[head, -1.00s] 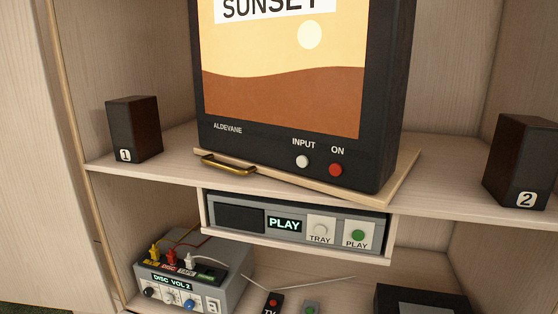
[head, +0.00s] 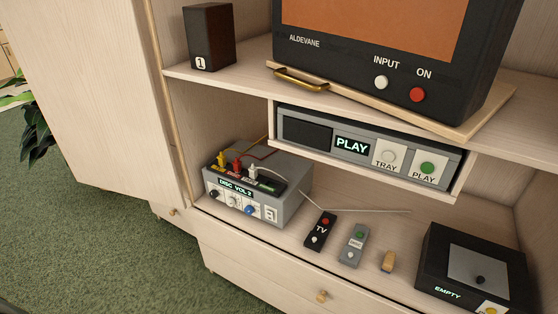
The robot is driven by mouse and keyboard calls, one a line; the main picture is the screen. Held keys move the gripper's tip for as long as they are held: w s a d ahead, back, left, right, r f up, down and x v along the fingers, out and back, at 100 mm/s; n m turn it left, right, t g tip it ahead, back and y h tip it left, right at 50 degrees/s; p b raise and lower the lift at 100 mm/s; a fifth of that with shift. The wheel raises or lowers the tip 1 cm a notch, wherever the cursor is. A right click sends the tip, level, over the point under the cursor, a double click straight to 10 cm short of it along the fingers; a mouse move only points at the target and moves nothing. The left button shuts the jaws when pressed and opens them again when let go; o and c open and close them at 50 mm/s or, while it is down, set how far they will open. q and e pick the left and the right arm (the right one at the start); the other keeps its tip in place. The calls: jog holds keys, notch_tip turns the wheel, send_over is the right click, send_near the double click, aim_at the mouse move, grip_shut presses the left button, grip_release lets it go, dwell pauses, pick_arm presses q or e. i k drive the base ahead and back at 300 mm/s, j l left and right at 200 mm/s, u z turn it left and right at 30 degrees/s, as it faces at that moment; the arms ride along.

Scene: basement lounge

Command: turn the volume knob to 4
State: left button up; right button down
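A grey amplifier box (head: 292,170) stands on the lower shelf at the left in the head view. Its lit display (head: 236,186) reads "DISC VOL 2". Along its front are a black knob (head: 214,194), a white knob (head: 232,201) and a blue knob (head: 249,210). Their labels are too small to read, so I cannot tell which is the volume knob. Yellow, red and white plugs (head: 237,164) stand in its top. Neither of my grippers is in view.
A player (head: 307,133) showing "PLAY" hangs above, right of the box. A TV remote (head: 320,231), a grey remote (head: 353,246), a small wooden piece (head: 388,262) and a black box (head: 435,262) reading "EMPTY" lie to the right. Green carpet (head: 110,240) is clear in front.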

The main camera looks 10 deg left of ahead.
aim_at(230, 201)
jog(key=i+j+z, duration=0.25)
jog(key=i+j, duration=0.25)
jog(key=j, duration=0.25)
jog(key=i+j+z, duration=0.15)
jog(key=j, duration=0.25)
jog(key=i, duration=0.1)
